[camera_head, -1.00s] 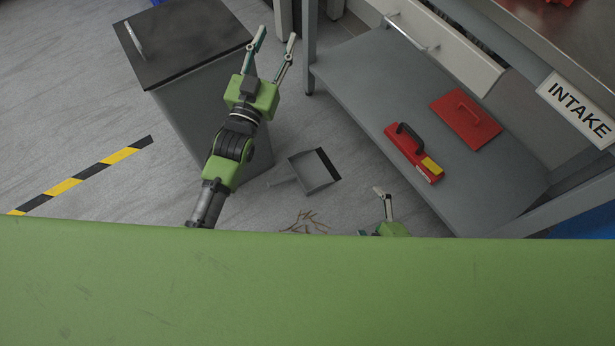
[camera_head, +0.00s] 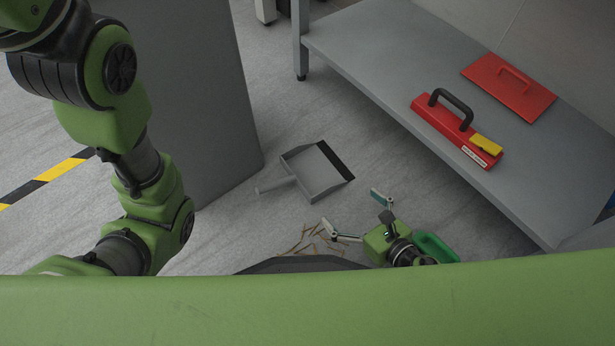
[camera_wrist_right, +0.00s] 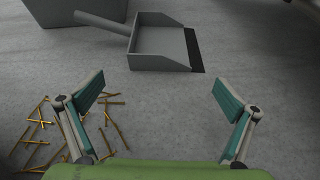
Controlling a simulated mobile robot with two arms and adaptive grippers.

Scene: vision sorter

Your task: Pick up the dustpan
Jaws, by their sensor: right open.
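The grey dustpan (camera_head: 318,177) lies on the floor in the head view. Its handle points left and a dark lip edges its right side. In the right wrist view the dustpan (camera_wrist_right: 160,62) lies ahead, beyond the fingertips, with its handle toward the upper left. My right gripper (camera_head: 354,212) is open and empty, low over the floor, below and to the right of the dustpan in the head view and apart from it. Its open fingers (camera_wrist_right: 158,92) frame bare floor in the wrist view. My left arm enters at the left, but its gripper is out of the picture.
Scattered brownish sticks (camera_head: 312,240) lie on the floor just left of my right gripper. A grey cabinet (camera_head: 200,90) stands left of the dustpan. A grey shelf (camera_head: 400,75) at right holds a red tool with a black handle (camera_head: 455,130) and a red float (camera_head: 508,86).

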